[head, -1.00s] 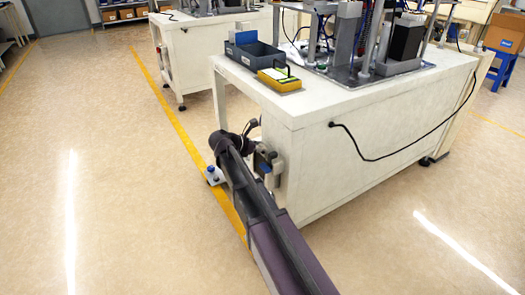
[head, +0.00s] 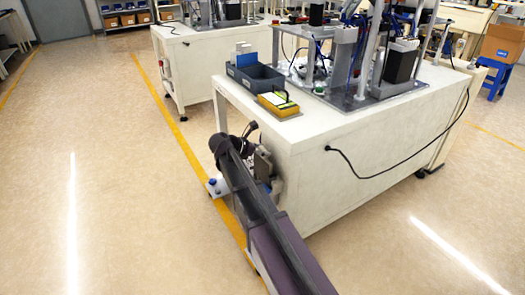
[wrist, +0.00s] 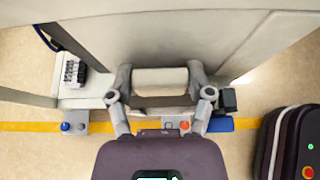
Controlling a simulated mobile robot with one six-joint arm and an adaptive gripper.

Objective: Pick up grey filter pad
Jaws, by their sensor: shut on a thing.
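In the wrist view a pale, light-grey block that looks like the filter pad (wrist: 160,79) lies between the two fingertips of my gripper (wrist: 160,84). The fingers are shut on its left and right ends. A darker band shows just below it, and I cannot tell whether it is part of the pad. In the head view my gripper (head: 263,165) is low beside the near left end of the white bench, partly hidden by my arm. The pad cannot be made out there.
The white bench (head: 345,150) stands close to the gripper. A grey-blue bin (head: 254,78) and a yellow tray (head: 279,103) sit on its left corner. A blue-topped item (head: 213,183) is low by the bench's left end. The floor at left is clear.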

